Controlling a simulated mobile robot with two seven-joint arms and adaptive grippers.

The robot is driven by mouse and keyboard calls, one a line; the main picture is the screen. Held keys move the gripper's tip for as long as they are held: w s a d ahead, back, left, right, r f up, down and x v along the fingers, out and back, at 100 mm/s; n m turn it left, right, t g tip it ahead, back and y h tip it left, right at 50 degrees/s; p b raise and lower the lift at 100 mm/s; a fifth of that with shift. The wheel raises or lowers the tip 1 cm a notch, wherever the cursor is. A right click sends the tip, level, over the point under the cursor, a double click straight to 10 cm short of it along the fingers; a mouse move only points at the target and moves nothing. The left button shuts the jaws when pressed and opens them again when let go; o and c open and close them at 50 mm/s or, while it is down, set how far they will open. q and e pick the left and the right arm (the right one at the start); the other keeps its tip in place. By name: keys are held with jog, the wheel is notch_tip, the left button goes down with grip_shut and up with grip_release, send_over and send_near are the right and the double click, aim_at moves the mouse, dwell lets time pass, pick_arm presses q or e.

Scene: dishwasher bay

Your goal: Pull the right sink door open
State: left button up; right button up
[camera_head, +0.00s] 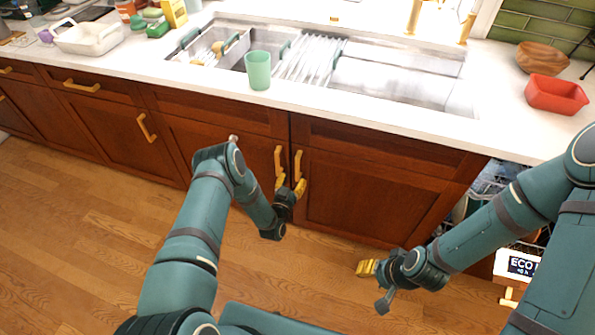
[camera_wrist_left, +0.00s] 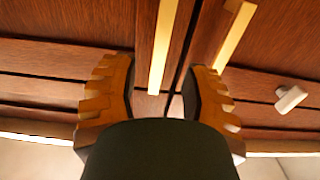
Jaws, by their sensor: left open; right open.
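The right sink door (camera_head: 370,195) is a closed reddish-brown cabinet door with a vertical gold handle (camera_head: 298,163) near its left edge. The left sink door's gold handle (camera_head: 278,160) is just beside it. My left gripper (camera_head: 290,185) is open at the lower ends of the two handles. In the left wrist view, which looks upside down, the right door's handle (camera_wrist_left: 164,50) lies in line with the gap between the spread yellow fingers (camera_wrist_left: 158,98). I cannot tell whether they touch it. My right gripper (camera_head: 367,268) is open and empty, low over the floor.
A white countertop with a steel sink (camera_head: 400,80) lies above the doors, with a green cup (camera_head: 258,70) at its front edge. The open dishwasher area is right of the door, behind my right arm. Wooden floor is clear in front.

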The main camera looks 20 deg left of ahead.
aim_at(297, 170)
pick_arm(q)
jog(key=shift+w+d+b, duration=0.15)
jog(key=shift+w+b, duration=0.4)
jog(key=shift+w, duration=2.2)
grip_shut()
